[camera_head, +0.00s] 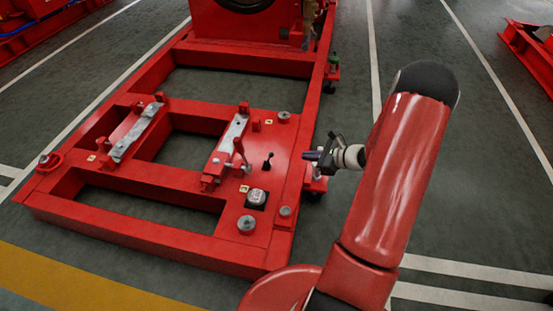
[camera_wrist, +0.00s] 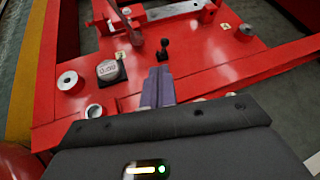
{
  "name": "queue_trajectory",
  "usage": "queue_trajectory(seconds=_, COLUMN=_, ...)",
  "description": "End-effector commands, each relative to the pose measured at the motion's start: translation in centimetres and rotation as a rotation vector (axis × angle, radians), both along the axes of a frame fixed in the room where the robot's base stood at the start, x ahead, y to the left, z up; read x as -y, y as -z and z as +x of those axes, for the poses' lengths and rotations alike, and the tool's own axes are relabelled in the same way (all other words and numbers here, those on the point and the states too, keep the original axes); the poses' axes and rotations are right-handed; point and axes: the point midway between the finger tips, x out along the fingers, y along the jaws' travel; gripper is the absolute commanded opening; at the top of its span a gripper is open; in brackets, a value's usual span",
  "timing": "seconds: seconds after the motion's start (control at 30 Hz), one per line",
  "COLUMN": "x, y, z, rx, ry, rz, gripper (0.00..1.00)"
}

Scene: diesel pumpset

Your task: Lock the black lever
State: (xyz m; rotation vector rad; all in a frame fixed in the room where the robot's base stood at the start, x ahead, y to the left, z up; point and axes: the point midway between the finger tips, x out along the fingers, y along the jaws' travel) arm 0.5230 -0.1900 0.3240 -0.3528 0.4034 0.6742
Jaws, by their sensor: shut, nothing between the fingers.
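The black lever (camera_head: 268,161) stands up from a small dark slot in the red frame's top plate. It also shows in the wrist view (camera_wrist: 164,47), upright with a round knob, just beyond my fingertips. My gripper (camera_head: 308,156) is at the frame's right edge, to the right of the lever and apart from it. In the wrist view my gripper (camera_wrist: 158,72) has its two purple-grey fingers together and empty, pointing towards the lever.
A round gauge (camera_head: 257,197) sits in front of the lever. Grey round knobs (camera_head: 246,223) stand on the plate. A metal rail with a red clamp (camera_head: 232,137) lies left of the lever. The red frame (camera_head: 150,247) rests on a dark floor, with open floor to its right.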

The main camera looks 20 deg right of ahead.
Motion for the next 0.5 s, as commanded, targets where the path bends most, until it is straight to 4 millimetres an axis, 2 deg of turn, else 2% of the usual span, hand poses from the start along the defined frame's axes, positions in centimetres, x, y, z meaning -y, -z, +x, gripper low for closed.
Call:
queue_trajectory(seconds=0.1, x=0.78, y=1.08, z=0.0, rx=-0.008, ry=0.042, rz=0.028, gripper=0.0)
queue_trajectory(seconds=0.5, x=0.82, y=1.25, z=0.11, rx=-0.009, ry=0.047, rz=0.03, gripper=0.0)
